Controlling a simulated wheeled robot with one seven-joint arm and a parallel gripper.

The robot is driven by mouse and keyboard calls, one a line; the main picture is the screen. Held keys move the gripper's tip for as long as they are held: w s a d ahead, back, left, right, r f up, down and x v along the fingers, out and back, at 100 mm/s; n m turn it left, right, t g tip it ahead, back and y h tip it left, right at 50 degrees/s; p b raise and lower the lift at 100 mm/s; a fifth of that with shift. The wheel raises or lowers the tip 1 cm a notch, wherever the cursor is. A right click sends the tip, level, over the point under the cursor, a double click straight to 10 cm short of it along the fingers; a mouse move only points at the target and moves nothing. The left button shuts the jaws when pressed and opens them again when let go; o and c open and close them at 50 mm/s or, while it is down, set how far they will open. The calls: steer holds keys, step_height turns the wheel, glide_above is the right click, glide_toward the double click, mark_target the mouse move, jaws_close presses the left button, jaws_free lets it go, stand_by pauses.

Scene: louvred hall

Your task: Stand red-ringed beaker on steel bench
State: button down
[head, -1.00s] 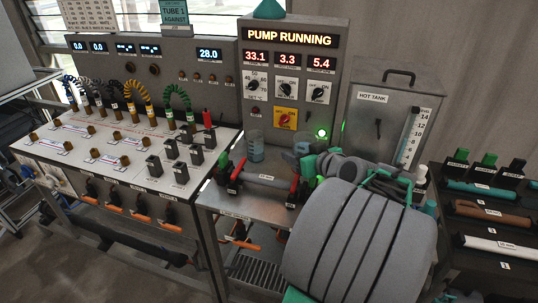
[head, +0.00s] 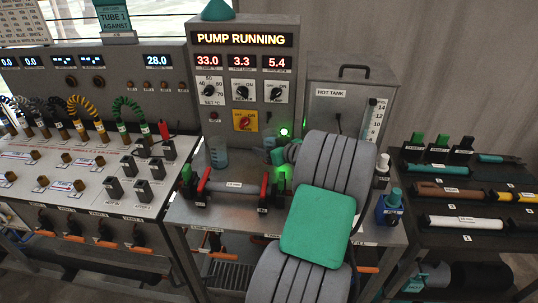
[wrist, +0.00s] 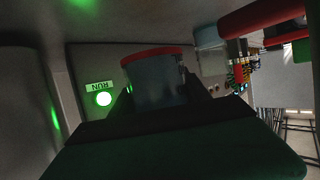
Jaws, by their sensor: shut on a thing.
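The red-ringed beaker (wrist: 157,78) shows large in the wrist view, a grey-blue vessel with a red band along its upper edge in the picture. My gripper (wrist: 160,97) is shut on it, with a dark finger on each side. In the head view my arm mostly hides the gripper (head: 272,152) and the beaker, close to the pump panel's lit green lamp. The steel bench (head: 185,215) lies below, its right part covered by my arm. I cannot tell whether the beaker touches the bench.
Another clear bluish beaker (head: 218,155) stands at the bench's back left. A tube with red and black end clamps (head: 234,188) lies in front of it. The hot tank (head: 350,100) stands behind my arm, and a blue bottle (head: 389,208) stands at right. Bench space at front left looks clear.

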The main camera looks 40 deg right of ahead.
steer(key=f, duration=0.1)
steer(key=d+f+p, duration=0.1)
steer(key=f, duration=0.1)
steer(key=w+d+f, duration=0.1)
steer(key=f, duration=0.1)
steer(key=shift+d, duration=0.1)
steer(key=shift+f, duration=0.4)
steer(key=shift+f, duration=0.1)
steer(key=c, duration=0.5)
jaws_free()
steer(key=shift+s+r+p, duration=0.1)
steer(key=shift+r+p, duration=0.1)
steer(key=shift+p, duration=0.1)
steer(key=b+v, duration=0.2)
steer(key=v, duration=0.9)
steer(key=shift+f, duration=0.15)
steer(key=shift+s, duration=0.45)
